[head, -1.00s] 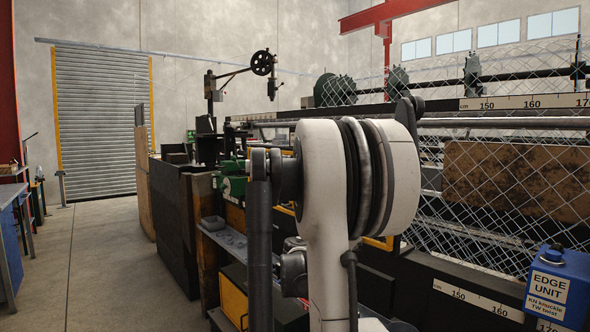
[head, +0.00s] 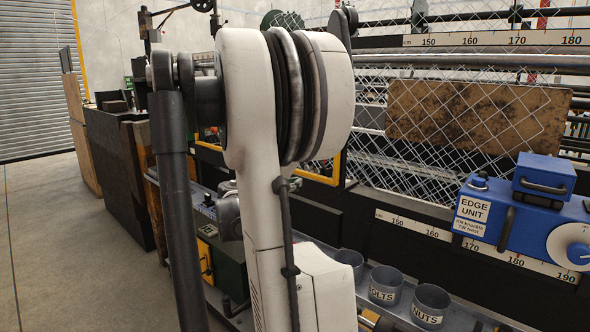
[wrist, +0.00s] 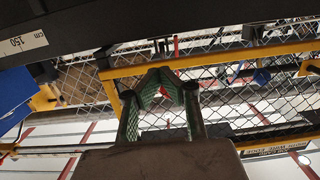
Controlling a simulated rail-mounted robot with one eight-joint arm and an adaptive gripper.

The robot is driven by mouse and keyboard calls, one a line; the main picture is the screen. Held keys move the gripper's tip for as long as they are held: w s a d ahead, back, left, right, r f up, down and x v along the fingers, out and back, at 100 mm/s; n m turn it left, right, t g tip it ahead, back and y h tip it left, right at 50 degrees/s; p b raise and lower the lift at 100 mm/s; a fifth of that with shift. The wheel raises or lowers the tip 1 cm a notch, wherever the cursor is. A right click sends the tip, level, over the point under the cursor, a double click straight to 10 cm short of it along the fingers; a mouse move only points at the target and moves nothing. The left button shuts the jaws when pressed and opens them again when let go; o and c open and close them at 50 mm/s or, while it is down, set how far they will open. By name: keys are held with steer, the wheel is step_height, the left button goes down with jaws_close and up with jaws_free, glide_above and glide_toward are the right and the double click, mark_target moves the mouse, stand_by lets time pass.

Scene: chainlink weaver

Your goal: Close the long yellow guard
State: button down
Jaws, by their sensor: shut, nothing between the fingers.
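The yellow guard (wrist: 232,54) shows in the wrist view as a long yellow bar with wire mesh, running across behind my gripper's fingers. In the head view, a piece of yellow frame (head: 322,179) shows to the right of my arm; the arm hides much of it. My gripper (wrist: 160,72) has green-faced fingers that come together at the tips, shut and empty. Its tips overlap the yellow bar in the picture; I cannot tell whether they touch it. The gripper is not visible in the head view.
A blue edge unit (head: 520,212) stands on the machine's scaled rail at right. Cups marked bolts (head: 385,286) and nuts (head: 431,306) sit on a low shelf. Chain-link mesh and a rusty panel (head: 470,120) lie behind. The floor (head: 50,245) at left is clear.

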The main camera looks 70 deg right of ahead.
steer(key=f+v, duration=0.1)
steer(key=v, duration=0.8)
steer(key=shift+a+p, duration=0.15)
steer(key=shift+p, duration=0.3)
steer(key=shift+w+a, duration=0.1)
steer(key=shift+w, duration=0.05)
steer(key=w+a+f+n+t+y, duration=0.1)
steer(key=w+a+n+t+y, duration=0.2)
steer(key=a, duration=0.6)
steer(key=w+a+f+n+t+y+p, duration=0.1)
steer(key=a+n+t+y, duration=0.15)
steer(key=a+n, duration=0.4)
steer(key=w+a+f+n+t+y, duration=0.1)
steer(key=w+a+n+t, duration=0.15)
steer(key=a, duration=0.85)
steer(key=s+a+f+n+t+y, duration=0.1)
steer(key=s+a+n+y, duration=0.1)
steer(key=a, duration=0.7)
steer(key=s+a+f+n+t+y, duration=0.1)
steer(key=a+n+y, duration=0.3)
steer(key=a, duration=0.5)
steer(key=s+a+f+n+t+y+p, duration=0.1)
steer(key=s+a+n+t+y, duration=0.1)
steer(key=a, duration=0.7)
steer(key=shift+s+f+n+t+y, duration=0.15)
steer(key=shift+s+n+t+y, duration=0.15)
steer(key=shift+n+y, duration=0.5)
